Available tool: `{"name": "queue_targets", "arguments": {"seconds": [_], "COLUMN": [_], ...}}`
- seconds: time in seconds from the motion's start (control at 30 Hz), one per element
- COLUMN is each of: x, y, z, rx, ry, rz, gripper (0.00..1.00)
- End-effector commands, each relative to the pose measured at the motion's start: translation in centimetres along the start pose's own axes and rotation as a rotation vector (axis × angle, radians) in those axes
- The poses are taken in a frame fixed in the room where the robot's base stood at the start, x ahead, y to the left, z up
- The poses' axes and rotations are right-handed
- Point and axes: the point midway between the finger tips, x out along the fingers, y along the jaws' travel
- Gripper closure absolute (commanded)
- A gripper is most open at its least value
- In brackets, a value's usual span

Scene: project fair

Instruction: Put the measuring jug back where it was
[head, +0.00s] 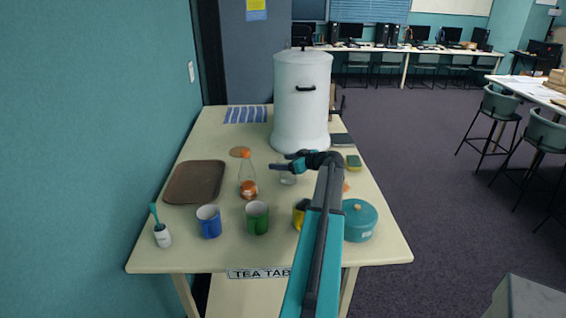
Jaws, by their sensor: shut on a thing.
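My gripper (279,166) is over the middle of the tea table (225,257), in front of the white urn. It is shut on a small clear vessel (287,179), which looks like the measuring jug. The vessel is at and just below the jaws. I cannot tell whether its base touches the table. My arm hides part of the table to the right of it.
A bottle with orange contents (248,187) stands close left of the jug.

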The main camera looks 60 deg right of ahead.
Motion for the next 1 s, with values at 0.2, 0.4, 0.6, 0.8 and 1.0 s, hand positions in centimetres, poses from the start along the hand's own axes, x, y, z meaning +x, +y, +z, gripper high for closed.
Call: {"name": "queue_targets", "arguments": {"seconds": [0.2, 0.4, 0.6, 0.8, 1.0], "x": [0.03, 0.06, 0.05, 0.03, -0.11], "y": [0.02, 0.02, 0.03, 0.04, 0.05], "z": [0.08, 0.2, 0.2, 0.17, -0.15], "rx": [0.0, 0.0, 0.0, 0.0, 0.0], "ry": [0.001, 0.0, 0.0, 0.0, 0.0], "rz": [0.0, 0.0, 0.0, 0.001, 0.001], "gripper": [0.65, 0.28, 0.16, 0.16, 0.16]}}
